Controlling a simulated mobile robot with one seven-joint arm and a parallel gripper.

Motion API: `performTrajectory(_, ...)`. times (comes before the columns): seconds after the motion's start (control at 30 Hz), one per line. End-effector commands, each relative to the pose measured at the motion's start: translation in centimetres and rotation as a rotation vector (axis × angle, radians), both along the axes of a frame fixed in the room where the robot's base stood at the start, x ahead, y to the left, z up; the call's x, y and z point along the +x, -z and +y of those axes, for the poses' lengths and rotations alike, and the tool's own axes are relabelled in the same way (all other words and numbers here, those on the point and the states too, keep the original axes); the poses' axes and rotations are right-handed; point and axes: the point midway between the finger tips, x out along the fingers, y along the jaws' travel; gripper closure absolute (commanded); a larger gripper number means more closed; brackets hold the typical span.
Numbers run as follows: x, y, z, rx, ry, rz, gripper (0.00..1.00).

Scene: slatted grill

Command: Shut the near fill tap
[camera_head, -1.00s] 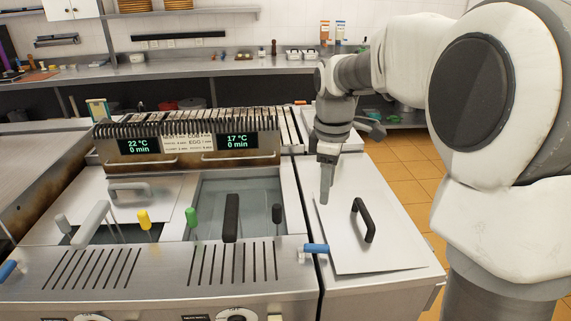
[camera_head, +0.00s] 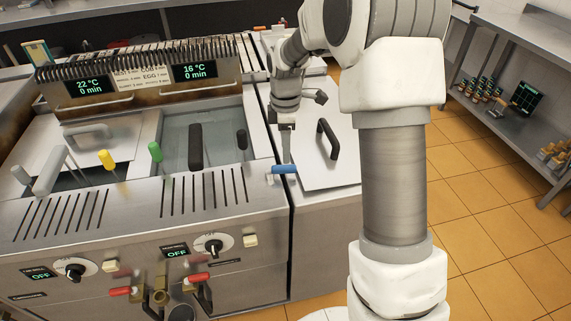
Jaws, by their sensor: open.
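A blue-handled tap (camera_head: 284,169), which looks like the near fill tap, sits at the right end of the cooker's slatted front ledge. Its handle lies sideways, pointing left-right in the picture. My gripper (camera_head: 287,155) points down just behind the blue handle, over the left edge of the metal lid. It is seen edge-on, so its fingers overlap and the gap between them is hidden. It holds nothing that I can see. I cannot tell whether it touches the handle.
A metal lid with a black handle (camera_head: 327,139) lies right of the tap. Red-handled taps (camera_head: 195,278) are low on the front. Tiled floor (camera_head: 475,220) is open at right.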

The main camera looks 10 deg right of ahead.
Motion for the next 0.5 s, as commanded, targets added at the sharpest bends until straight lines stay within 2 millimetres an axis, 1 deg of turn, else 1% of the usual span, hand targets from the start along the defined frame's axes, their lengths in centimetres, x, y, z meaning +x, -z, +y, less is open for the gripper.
performTrajectory(0.03,-0.1,1.2,0.0,0.000,-0.001,0.004,0.43)
performTrajectory(0.2,-0.1,4.1,0.0,0.000,-0.001,0.003,0.43)
performTrajectory(0.33,0.0,5.4,0.0,0.000,0.000,0.001,0.43)
performTrajectory(0.5,0.0,6.1,0.0,0.000,0.000,-0.001,0.43)
